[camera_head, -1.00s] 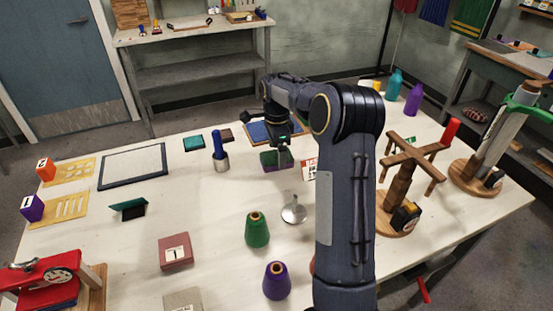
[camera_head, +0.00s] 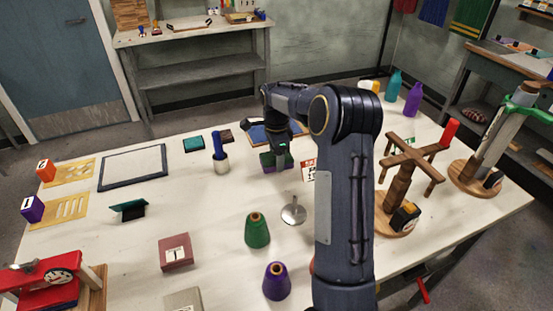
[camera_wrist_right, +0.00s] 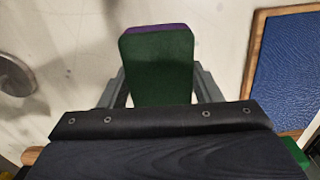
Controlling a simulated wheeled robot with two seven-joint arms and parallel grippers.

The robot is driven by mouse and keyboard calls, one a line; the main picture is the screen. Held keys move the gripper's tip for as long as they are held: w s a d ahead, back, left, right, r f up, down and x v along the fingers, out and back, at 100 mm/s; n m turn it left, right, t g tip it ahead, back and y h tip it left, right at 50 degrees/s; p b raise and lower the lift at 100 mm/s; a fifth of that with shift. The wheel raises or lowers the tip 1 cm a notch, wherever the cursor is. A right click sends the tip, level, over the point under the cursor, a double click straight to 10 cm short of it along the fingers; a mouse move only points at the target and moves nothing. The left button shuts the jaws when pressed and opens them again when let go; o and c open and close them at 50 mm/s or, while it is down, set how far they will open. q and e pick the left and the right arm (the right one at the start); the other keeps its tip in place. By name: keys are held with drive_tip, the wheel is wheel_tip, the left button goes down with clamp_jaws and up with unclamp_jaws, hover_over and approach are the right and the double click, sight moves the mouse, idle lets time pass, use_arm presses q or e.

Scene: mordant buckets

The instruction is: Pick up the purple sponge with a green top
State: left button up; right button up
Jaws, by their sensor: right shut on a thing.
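The purple sponge with a green top (camera_head: 276,164) is near the middle back of the white table. In the head view its purple lower part shows below the green top. In the right wrist view the sponge (camera_wrist_right: 158,70) shows its green top, with a purple edge at the far end. My right gripper (camera_head: 277,152) comes down on the sponge from above. In the wrist view its two fingers (camera_wrist_right: 158,88) stand on either side of the sponge and are shut on it. I cannot tell whether the sponge is clear of the table. My left gripper is not in view.
A blue wood-framed panel (camera_head: 262,132) lies just behind the sponge; it also shows in the wrist view (camera_wrist_right: 290,65). A blue-handled tool (camera_head: 220,150) stands to the left. A metal disc-based piece (camera_head: 293,213) and a green cone (camera_head: 257,231) are in front. A wooden cross stand (camera_head: 407,185) is at right.

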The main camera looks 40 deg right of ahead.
drive_tip(key=shift+r, duration=0.1)
drive_tip(key=shift+r, duration=0.25)
wheel_tip(320, 180, up, 2)
drive_tip(key=shift+w+r, duration=0.1)
drive_tip(key=shift+r, duration=0.05)
drive_tip(key=s+a+r+b, duration=0.2)
drive_tip(key=s+a+r, duration=0.5)
drive_tip(key=a+r, duration=0.3)
drive_tip(key=shift+s+a, duration=0.35)
drive_tip(key=shift+a, duration=0.55)
